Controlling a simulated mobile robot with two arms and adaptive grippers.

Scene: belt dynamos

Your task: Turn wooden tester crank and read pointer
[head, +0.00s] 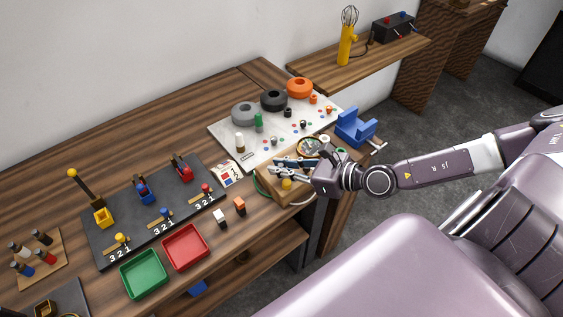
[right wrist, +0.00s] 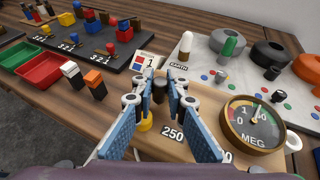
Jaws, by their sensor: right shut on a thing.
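The wooden tester (head: 266,186) lies near the table's right end. Its top (right wrist: 205,147) fills the lower middle of the right wrist view, with a "250" label. A round brass-rimmed dial marked MEG (right wrist: 252,122) shows there; it also shows in the head view (head: 309,146). Its thin pointer stands near the upper middle of the scale; the exact reading is too small to tell. My right gripper (right wrist: 162,92) is shut on a dark crank knob (right wrist: 160,90) between its blue-padded fingers. The rest of the crank is largely hidden. My left gripper is not in view.
A pale panel (head: 222,128) with grey, black and orange rings lies behind the tester. Small white (head: 220,216) and orange (head: 240,206) blocks stand left of it. Red (head: 185,248) and green (head: 144,275) trays sit farther left. A blue vise (head: 355,127) stands to the right.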

